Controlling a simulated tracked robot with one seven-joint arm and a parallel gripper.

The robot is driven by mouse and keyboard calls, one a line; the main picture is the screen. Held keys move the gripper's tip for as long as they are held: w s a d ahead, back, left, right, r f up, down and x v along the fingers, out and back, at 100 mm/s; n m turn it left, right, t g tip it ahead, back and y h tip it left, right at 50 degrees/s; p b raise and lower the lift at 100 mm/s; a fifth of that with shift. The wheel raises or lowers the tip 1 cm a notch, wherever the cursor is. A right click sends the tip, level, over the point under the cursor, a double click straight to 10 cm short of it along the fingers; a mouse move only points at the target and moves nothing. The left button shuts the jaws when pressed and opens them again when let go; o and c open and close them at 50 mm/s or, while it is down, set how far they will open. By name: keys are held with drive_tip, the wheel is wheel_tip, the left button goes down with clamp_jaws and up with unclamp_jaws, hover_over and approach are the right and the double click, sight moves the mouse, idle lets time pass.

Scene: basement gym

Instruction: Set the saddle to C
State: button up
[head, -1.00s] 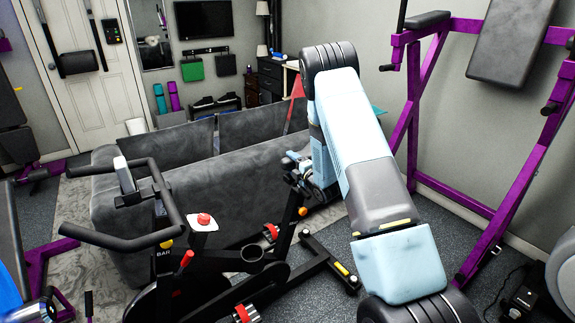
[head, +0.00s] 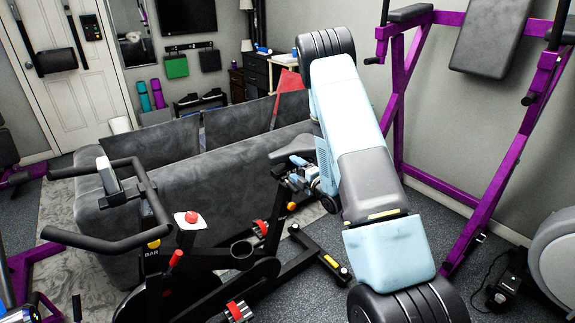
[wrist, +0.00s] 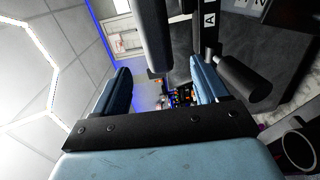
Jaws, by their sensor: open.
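The exercise bike's dark grey saddle (head: 291,143) shows just left of my arm in the head view. My gripper (head: 296,178) is just below it there, partly hidden by the bike and my arm. In the wrist view my gripper (wrist: 160,88) has its two blue fingers wide apart with nothing clasped. A dark padded shape, probably the saddle (wrist: 154,38), reaches down between and beyond the fingers. No letter C is visible.
The bike's handlebar (head: 120,235) and red knob (head: 191,217) are left of my arm. A grey sofa (head: 190,180) stands behind the bike. A purple frame (head: 395,120) is at right. Grey floor (head: 330,225) shows between the bike and the frame.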

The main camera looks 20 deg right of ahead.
drive_tip(key=shift+v, duration=1.75)
drive_tip(key=shift+a, duration=0.1)
wheel_tip(320, 180, up, 12)
drive_tip(key=w+d+m+g+h, duration=0.1)
drive_tip(key=w+m+g+h, duration=0.1)
drive_tip(key=m+h, duration=0.3)
drive_tip(key=s+d+r+m+g+h, duration=0.1)
drive_tip(key=s+r+m+g+h, duration=0.15)
drive_tip(key=s+r+m, duration=0.7)
drive_tip(key=s+a+r+m+g, duration=0.2)
drive_tip(key=s+r, duration=0.1)
drive_tip(key=s, duration=0.7)
drive_tip(key=s+a+r+m+g, duration=0.1)
drive_tip(key=s+r+m+g, duration=0.1)
drive_tip(key=s, duration=0.8)
drive_tip(key=s+a+r+m+g, duration=0.2)
drive_tip(key=s+r+m, duration=0.2)
drive_tip(key=s, duration=0.6)
drive_tip(key=shift+a+r, duration=0.3)
drive_tip(key=shift+r, duration=0.65)
drive_tip(key=shift+g+y, duration=0.25)
drive_tip(key=shift+c, duration=0.2)
